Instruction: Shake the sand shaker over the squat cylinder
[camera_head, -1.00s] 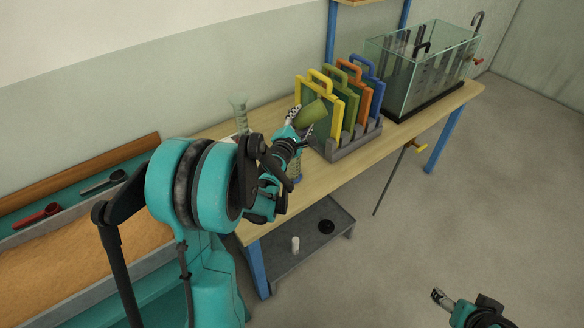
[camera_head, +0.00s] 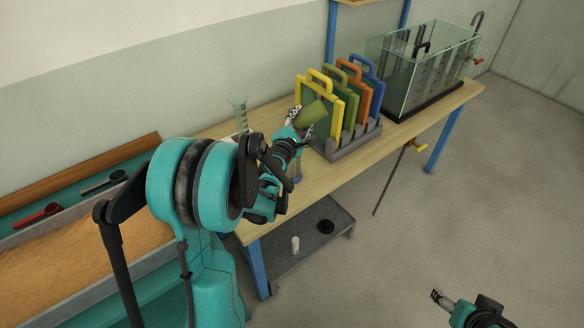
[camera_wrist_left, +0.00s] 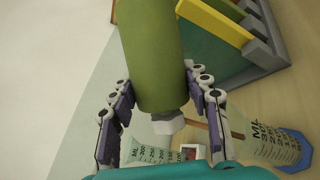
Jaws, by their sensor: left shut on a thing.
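The sand shaker is an olive-green cylinder (camera_head: 311,114), held tilted above the table in front of the yellow-framed panel. My left gripper (camera_head: 300,118) is shut on it; the wrist view shows the shaker (camera_wrist_left: 153,50) between both fingers (camera_wrist_left: 157,92). Two clear graduated cylinders show below it in the wrist view: one at the lower left (camera_wrist_left: 150,152) and one with a blue base at the right (camera_wrist_left: 272,146). I cannot tell for sure which is the squat one. My left arm partly hides them in the head view. My right gripper (camera_head: 440,298) is low at the right, away from the table.
A grey rack (camera_head: 350,145) holds yellow, green, orange and blue framed panels close beside the shaker. A glass tank (camera_head: 430,70) stands behind it on the wooden table (camera_head: 335,172). A sand tray (camera_head: 75,262) is at the left. Open floor lies right of the table.

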